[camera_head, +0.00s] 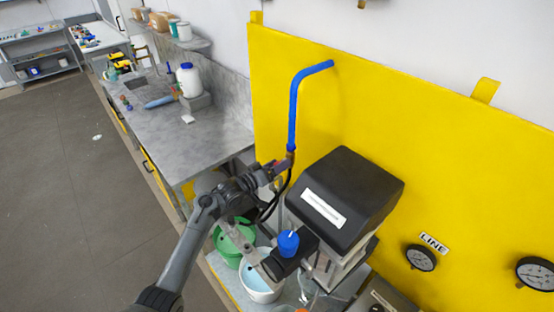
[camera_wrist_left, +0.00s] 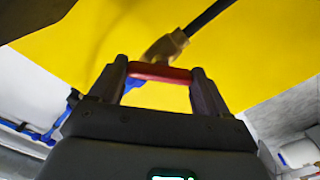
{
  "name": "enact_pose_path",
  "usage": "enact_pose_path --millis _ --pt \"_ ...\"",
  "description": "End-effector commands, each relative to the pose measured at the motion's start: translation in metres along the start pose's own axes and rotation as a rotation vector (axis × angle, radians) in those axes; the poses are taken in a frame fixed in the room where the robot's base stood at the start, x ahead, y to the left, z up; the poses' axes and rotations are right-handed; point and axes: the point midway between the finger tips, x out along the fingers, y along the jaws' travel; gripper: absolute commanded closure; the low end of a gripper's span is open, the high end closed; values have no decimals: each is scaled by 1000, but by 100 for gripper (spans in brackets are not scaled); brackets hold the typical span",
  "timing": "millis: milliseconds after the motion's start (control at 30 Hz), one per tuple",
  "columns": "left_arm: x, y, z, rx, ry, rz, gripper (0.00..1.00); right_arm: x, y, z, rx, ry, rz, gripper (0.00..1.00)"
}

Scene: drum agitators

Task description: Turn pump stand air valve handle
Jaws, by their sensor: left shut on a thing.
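The air valve handle (camera_wrist_left: 158,72) is a red bar in the left wrist view, lying across between my two fingers. A brass valve body (camera_wrist_left: 167,46) sits just behind it, with a black hose running up to the right. My left gripper (camera_wrist_left: 155,80) is shut on the red handle. In the head view my left gripper (camera_head: 280,167) is at the lower end of the blue pipe (camera_head: 293,110), left of the black pump housing (camera_head: 345,200). The handle is mostly hidden there by the gripper. My right gripper is not in view.
A yellow panel (camera_head: 410,130) stands close behind the valve. Below my left arm are a blue knob (camera_head: 288,242), a green bucket (camera_head: 228,246) and a white bucket (camera_head: 258,290). A grey counter (camera_head: 215,130) with a white jug (camera_head: 189,80) is at the left.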

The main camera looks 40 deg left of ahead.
Motion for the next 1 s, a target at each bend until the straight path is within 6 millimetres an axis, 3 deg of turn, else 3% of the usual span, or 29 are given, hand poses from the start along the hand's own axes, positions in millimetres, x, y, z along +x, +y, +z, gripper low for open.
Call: enact_pose_path --millis 100,400,1000 --pt "0 3 -4 -114 0 -1 54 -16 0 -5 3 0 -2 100" --pt "0 1 -2 -400 0 -1 54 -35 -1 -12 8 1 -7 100" --pt "0 -1 1 -854 1 0 54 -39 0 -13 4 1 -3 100"
